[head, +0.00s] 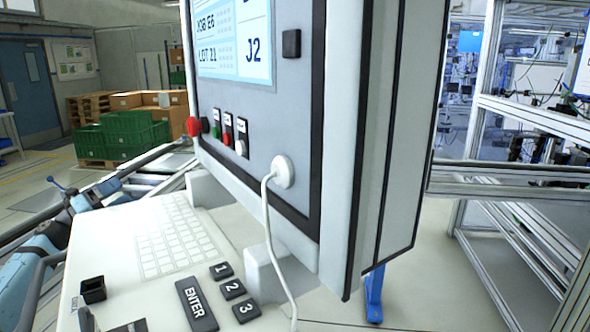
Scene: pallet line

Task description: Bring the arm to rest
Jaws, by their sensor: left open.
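My left arm (35,272), light blue and grey, comes in from the lower left. My left gripper (106,192) is small at its far end, beyond the left edge of the console's keyboard shelf. It is open, and I see nothing held in it. Its fingertips are hard to make out against the rails behind. My right gripper is not in view.
A console (345,130) with a screen (233,38), buttons and a plugged white cable (268,215) fills the middle. Its shelf has a keyboard (175,240) and black keys. Green crates (122,135) and cartons stand back left. A metal rack (530,110) stands right.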

